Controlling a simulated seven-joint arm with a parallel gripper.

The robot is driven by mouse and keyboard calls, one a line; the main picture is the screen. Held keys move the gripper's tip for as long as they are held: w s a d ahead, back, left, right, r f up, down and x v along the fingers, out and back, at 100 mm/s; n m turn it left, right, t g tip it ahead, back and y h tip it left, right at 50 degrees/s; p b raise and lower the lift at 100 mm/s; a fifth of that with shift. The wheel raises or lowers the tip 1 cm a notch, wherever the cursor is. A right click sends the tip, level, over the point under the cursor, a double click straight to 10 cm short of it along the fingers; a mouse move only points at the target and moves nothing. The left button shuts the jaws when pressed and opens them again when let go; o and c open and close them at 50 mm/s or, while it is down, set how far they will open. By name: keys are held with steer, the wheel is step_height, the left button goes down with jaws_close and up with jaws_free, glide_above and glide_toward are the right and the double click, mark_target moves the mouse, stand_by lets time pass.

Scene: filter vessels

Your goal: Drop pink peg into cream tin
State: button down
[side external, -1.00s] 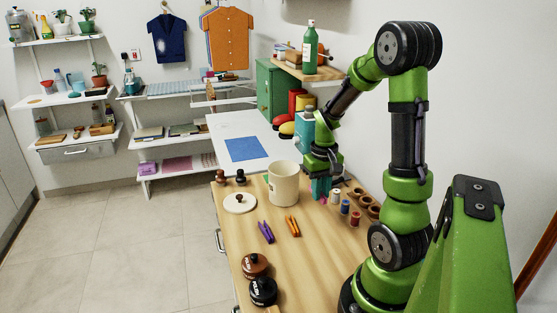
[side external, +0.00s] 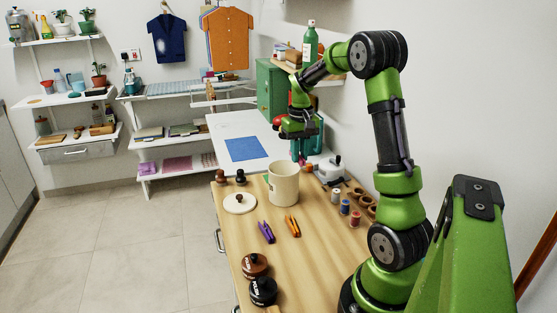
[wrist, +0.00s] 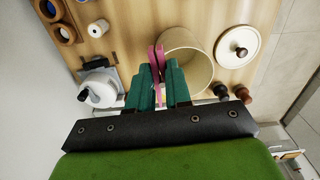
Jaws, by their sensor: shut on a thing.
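The cream tin (side external: 283,187) stands upright and open on the wooden worktop, with its lid off. In the wrist view the tin (wrist: 203,70) lies just right of my fingers, and I look partly into its mouth. My gripper (side external: 299,158) is above the worktop, behind the tin and slightly right of it. Its green fingers are shut on the pink peg (wrist: 157,56), which sticks out past the fingertips beside the tin's rim in the wrist view. In the side view the peg is small and hard to make out.
The round cream lid (side external: 239,205) lies left of the tin. Purple pegs (side external: 266,232) and orange pegs (side external: 292,227) lie in front. Thread spools (side external: 345,207) and a grey device (side external: 329,171) stand to the right. Two dark knobbed pieces (side external: 262,291) are near the front.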

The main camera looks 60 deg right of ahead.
steer(key=w+d+r, duration=0.2)
steer(key=w, duration=0.2)
step_height(320, 180, down, 6)
steer(key=shift+w+a+r, duration=0.1)
steer(key=shift+w+r, duration=0.05)
steer(key=shift+r, duration=0.1)
stand_by(0.3)
steer(key=c, duration=1)
jaws_free()
step_height(320, 180, up, 17)
steer(key=shift+f, duration=0.1)
